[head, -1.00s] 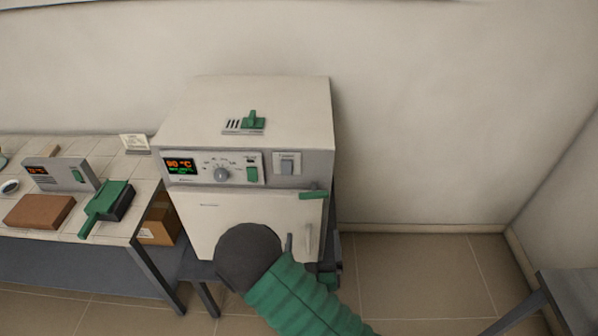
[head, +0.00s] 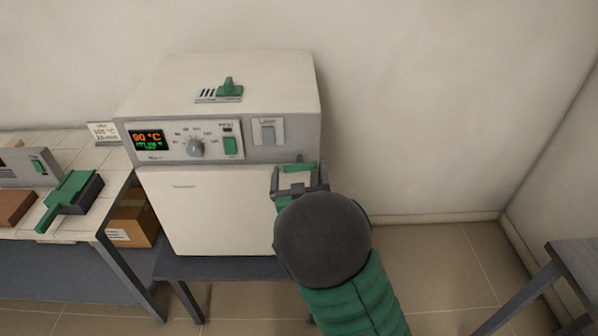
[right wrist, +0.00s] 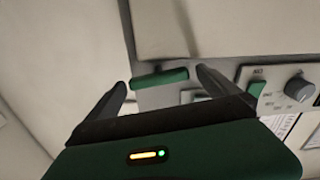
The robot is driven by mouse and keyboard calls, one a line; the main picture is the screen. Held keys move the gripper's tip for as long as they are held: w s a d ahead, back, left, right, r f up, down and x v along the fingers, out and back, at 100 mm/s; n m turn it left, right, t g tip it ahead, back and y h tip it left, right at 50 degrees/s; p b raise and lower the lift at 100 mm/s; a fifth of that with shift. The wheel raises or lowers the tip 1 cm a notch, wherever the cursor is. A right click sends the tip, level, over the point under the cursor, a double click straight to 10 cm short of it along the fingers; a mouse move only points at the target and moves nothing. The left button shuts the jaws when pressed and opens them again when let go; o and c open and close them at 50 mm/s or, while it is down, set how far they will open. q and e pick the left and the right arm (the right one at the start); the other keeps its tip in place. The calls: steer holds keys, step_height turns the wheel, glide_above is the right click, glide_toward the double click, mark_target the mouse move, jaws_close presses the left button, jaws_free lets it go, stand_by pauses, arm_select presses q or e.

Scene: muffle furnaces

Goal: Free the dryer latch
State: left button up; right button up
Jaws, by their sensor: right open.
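The white dryer (head: 215,210) stands on a dark stand, its display reading 90 °C. The green latch (head: 300,167) is a short bar at the right end of the dryer front, just above the door. It also shows in the right wrist view (right wrist: 160,78), between and beyond the fingertips. My right gripper (head: 299,180) is open in front of the latch, one finger on each side; I cannot tell whether it touches. It also fills the lower right wrist view (right wrist: 163,82). My right wrist hides the door's lower right and handle. My left gripper is not in view.
A tiled bench (head: 90,222) at the left holds a green-handled tool (head: 70,192), a brown block (head: 14,206) and a small grey device. A grey table (head: 575,262) stands at the right; the floor between is clear.

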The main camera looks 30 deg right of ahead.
steer(key=shift+x, duration=1.25)
steer(key=shift+s+d, duration=0.1)
steer(key=c, duration=1.3)
steer(key=shift+f+m+b, duration=0.3)
steer(key=shift+m+b, duration=0.2)
steer(key=shift+b, duration=0.35)
steer(key=shift+m, duration=0.4)
steer(key=shift+r, duration=0.25)
steer(key=o, duration=1.3)
